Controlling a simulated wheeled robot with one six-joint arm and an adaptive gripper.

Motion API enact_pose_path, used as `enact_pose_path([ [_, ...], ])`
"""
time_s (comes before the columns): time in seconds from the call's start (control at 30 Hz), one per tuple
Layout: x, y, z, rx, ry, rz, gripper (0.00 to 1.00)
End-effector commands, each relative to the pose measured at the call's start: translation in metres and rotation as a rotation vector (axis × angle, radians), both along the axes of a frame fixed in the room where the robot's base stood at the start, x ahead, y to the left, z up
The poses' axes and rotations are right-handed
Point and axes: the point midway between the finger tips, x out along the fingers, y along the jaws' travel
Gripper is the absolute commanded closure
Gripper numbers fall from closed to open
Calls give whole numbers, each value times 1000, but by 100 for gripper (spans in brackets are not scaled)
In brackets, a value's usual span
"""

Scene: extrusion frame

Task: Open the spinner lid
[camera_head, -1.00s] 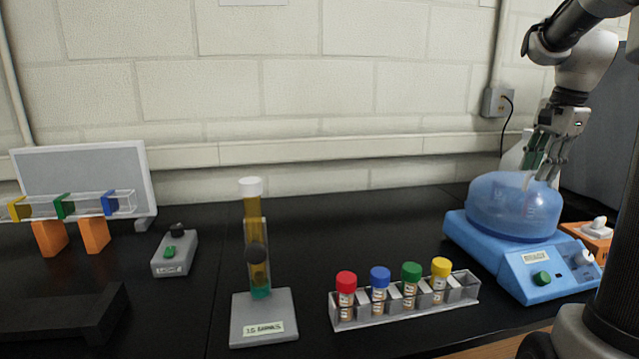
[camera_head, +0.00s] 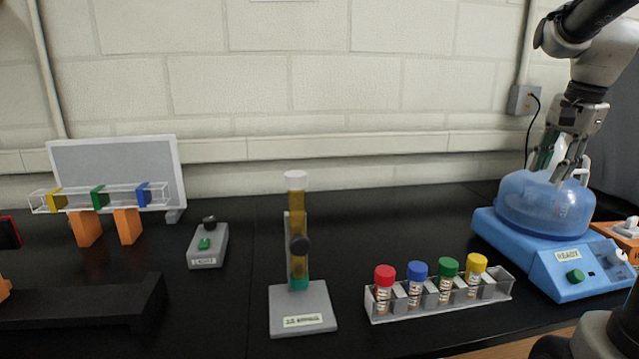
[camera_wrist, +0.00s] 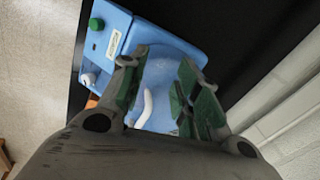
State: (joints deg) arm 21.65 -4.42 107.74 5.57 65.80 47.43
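The spinner (camera_head: 500,232) is a blue machine on the black bench at the right, with a label reading READY. Its translucent blue domed lid (camera_head: 530,212) is down on the base. A white curved handle on the lid shows in the wrist view (camera_wrist: 146,108). My gripper (camera_head: 558,170) points down at the top of the lid; it also shows in the wrist view (camera_wrist: 158,72). Its green-padded fingers are spread, with the handle in the space between them, nearer the left finger. I cannot tell whether a finger touches the lid or handle.
A clear rack (camera_head: 440,300) with red, blue, green and yellow capped vials stands left of the spinner. A tube stand (camera_head: 303,308) and a small grey device (camera_head: 208,246) are further left. An orange device (camera_head: 620,240) sits close right of the spinner.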

Motion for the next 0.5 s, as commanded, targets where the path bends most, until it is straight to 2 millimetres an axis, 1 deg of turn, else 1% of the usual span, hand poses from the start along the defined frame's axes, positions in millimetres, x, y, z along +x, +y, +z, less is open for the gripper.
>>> enact_pose_path([
  [0.17,-24,30,2,-46,-24,167,68],
  [0.27,-45,50,0,-84,-39,298,68],
  [0.37,-70,73,-5,-132,-60,461,68],
  [0.47,-104,97,-17,-195,-89,668,68],
  [0.5,-118,106,-24,-224,-100,758,68],
])
